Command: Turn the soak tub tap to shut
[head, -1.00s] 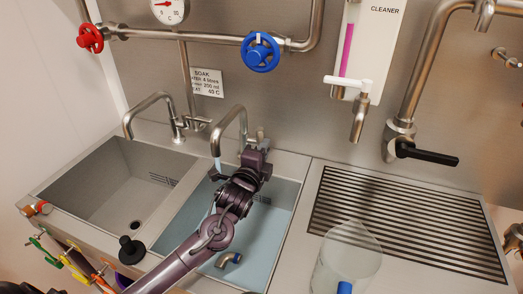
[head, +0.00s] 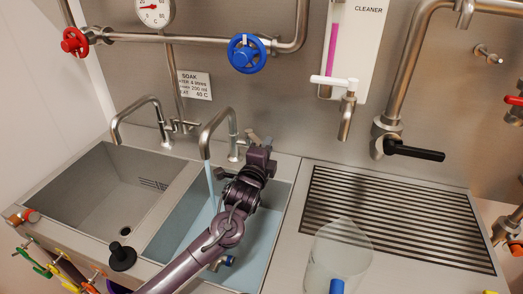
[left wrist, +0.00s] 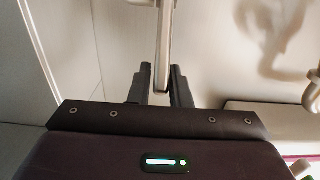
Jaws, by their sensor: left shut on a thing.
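The soak tub tap (head: 207,135) is a bent metal spout behind the right-hand basin. A pale blue stream runs from it into the soak tub (head: 267,235), which holds bluish water. My left gripper (head: 261,147) is at the right side of the tap's base, by its lever (head: 252,137). The gripper and wrist partly hide the lever in the head view. In the left wrist view, the two dark fingers are shut on a slim metal bar (left wrist: 164,40), apparently the tap lever. My right gripper is not in view.
An empty basin (head: 85,205) with its own tap is on the left. A black plug (head: 122,257) sits on the front rim. A clear jug (head: 338,255) stands right of the tub, before a slatted drainer (head: 400,220). Blue (head: 246,53) and red valve wheels are above.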

